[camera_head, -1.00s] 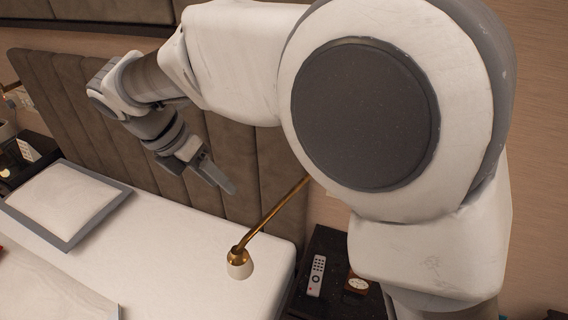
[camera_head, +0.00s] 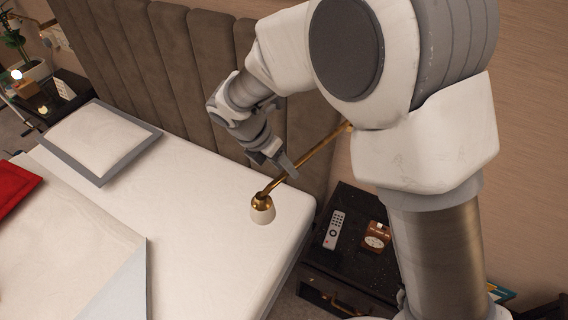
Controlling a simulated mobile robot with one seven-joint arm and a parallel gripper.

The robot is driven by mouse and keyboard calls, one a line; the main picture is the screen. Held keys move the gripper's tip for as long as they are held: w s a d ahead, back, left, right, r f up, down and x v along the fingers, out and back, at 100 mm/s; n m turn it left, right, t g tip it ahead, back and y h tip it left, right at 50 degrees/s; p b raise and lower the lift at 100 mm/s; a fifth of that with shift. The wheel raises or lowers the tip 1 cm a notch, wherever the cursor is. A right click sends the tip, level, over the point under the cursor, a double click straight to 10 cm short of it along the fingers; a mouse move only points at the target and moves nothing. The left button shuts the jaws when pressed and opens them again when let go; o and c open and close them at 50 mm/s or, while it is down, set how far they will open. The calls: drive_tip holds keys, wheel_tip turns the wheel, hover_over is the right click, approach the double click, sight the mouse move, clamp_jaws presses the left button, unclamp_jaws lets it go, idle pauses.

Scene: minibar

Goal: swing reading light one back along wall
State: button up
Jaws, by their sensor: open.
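The reading light (camera_head: 262,209) has a brass arm (camera_head: 318,152) that slants from the wall side, behind my arm, down and left over the bed. The light's wall mount is hidden behind my arm.
The padded headboard (camera_head: 180,70) runs along the wall behind the bed (camera_head: 190,215). A dark nightstand (camera_head: 358,268) with a remote (camera_head: 335,230) and a small clock (camera_head: 376,236) stands right of the bed. A grey-edged pillow (camera_head: 100,138) lies at left.

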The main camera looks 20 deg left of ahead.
clamp_jaws()
idle(1.5)
